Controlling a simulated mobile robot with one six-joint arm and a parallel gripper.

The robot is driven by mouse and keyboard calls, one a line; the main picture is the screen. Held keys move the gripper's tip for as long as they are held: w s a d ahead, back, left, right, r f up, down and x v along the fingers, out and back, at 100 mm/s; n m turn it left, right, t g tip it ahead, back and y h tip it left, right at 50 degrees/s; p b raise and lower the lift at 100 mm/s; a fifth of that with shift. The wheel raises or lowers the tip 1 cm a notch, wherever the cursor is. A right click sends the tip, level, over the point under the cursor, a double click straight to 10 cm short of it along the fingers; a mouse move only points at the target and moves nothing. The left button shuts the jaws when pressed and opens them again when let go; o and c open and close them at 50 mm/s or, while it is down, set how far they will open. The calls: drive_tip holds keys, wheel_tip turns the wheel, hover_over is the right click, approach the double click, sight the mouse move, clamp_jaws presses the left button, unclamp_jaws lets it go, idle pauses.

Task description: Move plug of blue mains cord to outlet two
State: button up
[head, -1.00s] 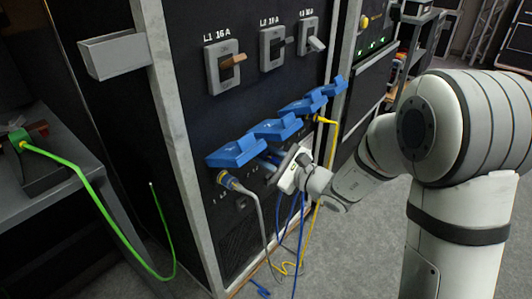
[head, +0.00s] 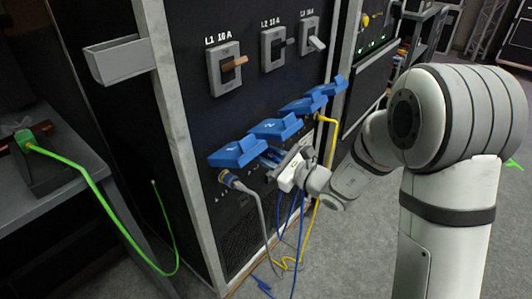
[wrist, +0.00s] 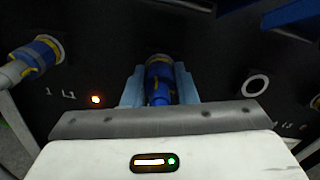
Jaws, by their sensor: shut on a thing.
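My gripper (head: 290,170) is at the panel front, just below the raised blue lid of outlet two (head: 275,127). In the wrist view its pale blue fingers (wrist: 160,92) are shut around a blue plug (wrist: 158,75) with a yellow band. The plug points at the dark panel; I cannot tell whether it is seated in the outlet. In the head view my gripper mostly hides the plug. A blue cord (head: 281,222) hangs below my gripper to the floor.
A blue-yellow plug with a grey cord (head: 228,178) is at the outlet to the left, close to my gripper. More blue lids (head: 303,104) and a yellow cord (head: 332,150) are to the right. Breaker switches (head: 226,68) are above. A blue cord end (head: 263,285) lies on the floor.

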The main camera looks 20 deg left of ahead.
drive_tip(key=o, duration=1.1)
drive_tip(key=shift+v, duration=2.5)
drive_tip(key=shift+f+b, duration=0.1)
drive_tip(key=shift+b, duration=0.3)
drive_tip(key=shift+s+d+f+n+b, duration=0.2)
drive_tip(key=shift+n+b, duration=0.4)
drive_tip(key=shift+b, duration=0.35)
drive_tip(key=n+b, duration=0.1)
drive_tip(key=b, duration=0.1)
drive_tip(key=d+n+b, duration=0.1)
drive_tip(key=n+b, duration=0.1)
drive_tip(key=shift+s, duration=0.15)
drive_tip(key=n, duration=0.2)
drive_tip(key=d+n, duration=0.1)
drive_tip(key=n, duration=0.1)
drive_tip(key=s+d+n, duration=0.1)
drive_tip(key=n, duration=0.2)
drive_tip(key=shift+d+r, duration=0.15)
drive_tip(key=shift+r, duration=0.15)
